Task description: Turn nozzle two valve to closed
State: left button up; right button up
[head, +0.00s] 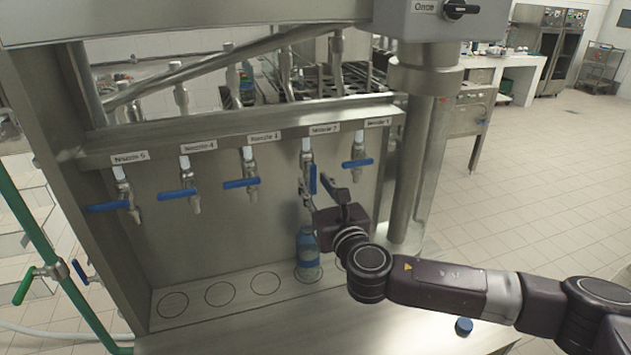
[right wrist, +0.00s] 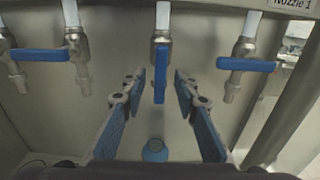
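The nozzle two valve (head: 307,151) is fourth from the left in the row. Its blue handle (head: 312,180) points straight down; in the right wrist view the handle (right wrist: 159,75) hangs in the middle. The other valves' blue handles lie crosswise. My right gripper (head: 318,188) is open. In the right wrist view its two fingers (right wrist: 159,95) stand on either side of the handle, with gaps between them and it. A clear blue bottle (head: 307,250) stands below this nozzle, partly hidden by my gripper. My left gripper is not in view.
Nozzle one (head: 358,161) is close on the right, and nozzle three (head: 245,183) is on the left. A steel column (head: 409,180) rises right of the panel. A blue cap (head: 464,325) lies on the steel counter (head: 390,330) near its front.

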jog(key=shift+w, duration=0.1)
grip_shut()
jog(key=shift+a+f+m, duration=0.1)
jog(key=shift+m, duration=0.2)
jog(key=shift+s+a+r+m+b, duration=0.15)
jog(key=shift+a+r+m+b, duration=0.3)
jog(key=shift+m, duration=2.4)
jog(key=shift+s+a+r+m+b, duration=0.1)
jog(key=shift+a+r+m+b, duration=0.4)
jog(key=shift+m, duration=2.4)
jog(key=shift+s+a+r+m+b, duration=0.2)
jog(key=shift+r+m+b, duration=0.3)
jog(key=shift+m, duration=2.35)
grip_release()
